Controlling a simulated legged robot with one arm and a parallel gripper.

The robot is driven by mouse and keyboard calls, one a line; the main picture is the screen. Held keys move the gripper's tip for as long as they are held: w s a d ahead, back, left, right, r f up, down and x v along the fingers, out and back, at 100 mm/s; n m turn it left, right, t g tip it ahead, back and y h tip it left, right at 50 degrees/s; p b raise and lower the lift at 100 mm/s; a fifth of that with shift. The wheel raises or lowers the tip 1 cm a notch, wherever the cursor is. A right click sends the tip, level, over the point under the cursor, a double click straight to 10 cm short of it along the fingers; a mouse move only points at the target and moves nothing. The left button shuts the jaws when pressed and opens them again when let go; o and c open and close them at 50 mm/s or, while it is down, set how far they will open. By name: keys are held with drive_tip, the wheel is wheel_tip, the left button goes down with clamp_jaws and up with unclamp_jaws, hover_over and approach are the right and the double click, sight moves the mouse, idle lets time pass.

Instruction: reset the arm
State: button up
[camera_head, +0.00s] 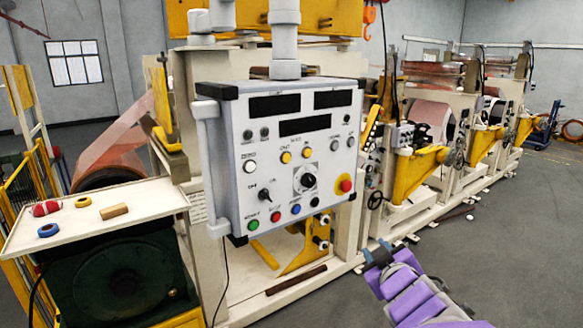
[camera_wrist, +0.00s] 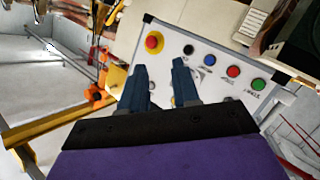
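My gripper (camera_head: 379,252) is at the lower right of centre in the head view, at the end of my purple arm. It is to the right of and below the control panel (camera_head: 240,150). In the wrist view my gripper (camera_wrist: 160,85) has its two dark blue fingers apart with nothing between them. The control panel (camera_wrist: 215,45) shows behind the fingers there, with its red emergency button (camera_wrist: 154,42) to the left. The same red button (camera_head: 346,185) is at the panel's right side in the head view. I cannot tell the exact distance from fingers to panel.
A white shelf (camera_head: 150,200) at the left holds a red roll (camera_head: 46,208), a blue ring (camera_head: 48,230), a yellow ring (camera_head: 83,202) and a wooden block (camera_head: 114,211). Large machines with yellow brackets (camera_head: 416,172) line the back. Grey floor (camera_head: 530,230) is open at the right.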

drive_tip(key=s+d+f+m+g+h+b, duration=0.1)
drive_tip(key=s+d+f+m+g+h, duration=0.2)
drive_tip(key=s+f, duration=0.35)
drive_tip(key=s+d+f+m+g+h+b, duration=0.1)
drive_tip(key=s+d+f+m+g+b, duration=0.15)
drive_tip(key=s+f+g, duration=0.45)
drive_tip(key=s+a+f+g+y, duration=0.2)
drive_tip(key=s+a+g, duration=0.1)
drive_tip(key=s, duration=0.8)
drive_tip(key=s+a+f+m+g+y, duration=0.1)
drive_tip(key=s+a+f+g, duration=0.2)
drive_tip(key=s, duration=0.9)
drive_tip(key=a+g+b, duration=0.1)
drive_tip(key=a, duration=0.2)
drive_tip(key=shift+a+f+y, duration=0.2)
drive_tip(key=shift+a+y, duration=0.1)
drive_tip(key=shift+y, duration=0.1)
drive_tip(key=shift+d, duration=0.1)
